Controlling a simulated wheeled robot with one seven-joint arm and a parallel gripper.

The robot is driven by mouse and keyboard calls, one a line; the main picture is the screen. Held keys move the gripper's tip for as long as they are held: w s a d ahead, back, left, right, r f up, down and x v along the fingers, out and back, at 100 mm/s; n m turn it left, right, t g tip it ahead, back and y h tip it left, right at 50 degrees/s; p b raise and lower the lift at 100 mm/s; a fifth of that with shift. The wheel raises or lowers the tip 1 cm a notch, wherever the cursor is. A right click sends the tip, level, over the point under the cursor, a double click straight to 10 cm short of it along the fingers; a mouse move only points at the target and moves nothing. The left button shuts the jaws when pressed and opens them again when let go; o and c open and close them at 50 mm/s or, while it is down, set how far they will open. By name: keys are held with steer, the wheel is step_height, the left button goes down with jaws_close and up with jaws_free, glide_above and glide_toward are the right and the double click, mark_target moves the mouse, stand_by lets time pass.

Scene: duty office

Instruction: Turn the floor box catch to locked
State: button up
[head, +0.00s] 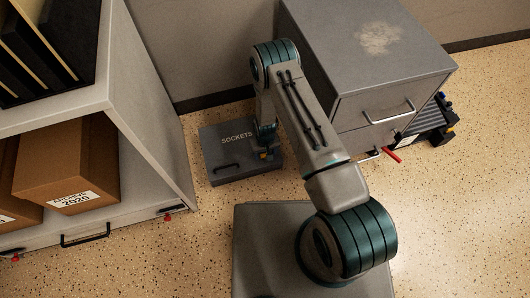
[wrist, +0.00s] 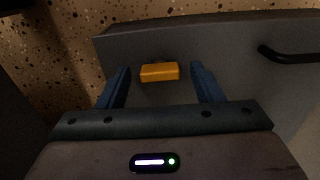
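The grey floor box (head: 222,153) marked SOCKETS lies on the floor between the shelf unit and the drawer cabinet. Its catch is an orange-yellow block (wrist: 160,72) on the box's grey face (wrist: 230,45), its long side across the wrist picture. My gripper (head: 267,151) is over the right part of the box, pointing down. In the wrist view my gripper (wrist: 161,69) is open, a blue finger on each side of the catch with a gap at both sides. I cannot tell whether the fingertips reach down to its depth. No lock marking is readable.
A black handle (wrist: 290,56) is on the box beside the catch. The drawer cabinet (head: 370,60) stands close on the right, with a red-handled item (head: 392,156) by its drawer. The shelf unit (head: 145,110) with cardboard boxes is on the left. Speckled floor (head: 190,235) is clear in front.

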step_height(320, 180, up, 14)
steer(key=p, duration=0.5)
stand_by(0.5)
steer(key=d+r+p, duration=0.2)
steer(key=r+p, duration=0.3)
steer(key=r, duration=0.9)
steer(key=d+r+m+t+p, duration=0.15)
steer(key=r+p, duration=0.25)
steer(key=r, duration=1)
steer(key=d+r+p, duration=0.3)
steer(key=r+p, duration=0.2)
steer(key=r, duration=0.9)
steer(key=s+d+r+p, duration=0.2)
steer(key=s+r+p, duration=0.3)
steer(key=r, duration=0.6)
steer(key=s+d+r+m+t+p, duration=0.1)
steer(key=s+d+r+p, duration=0.2)
steer(key=s+r+p, duration=0.2)
steer(key=s+d+r+p, duration=0.2)
steer(key=s+r+p, duration=0.3)
steer(key=r, duration=1.3)
steer(key=s, duration=0.4)
steer(key=shift+s+d+r+m, duration=0.15)
steer(key=shift+d+r+m, duration=0.05)
steer(key=shift+m, duration=0.15)
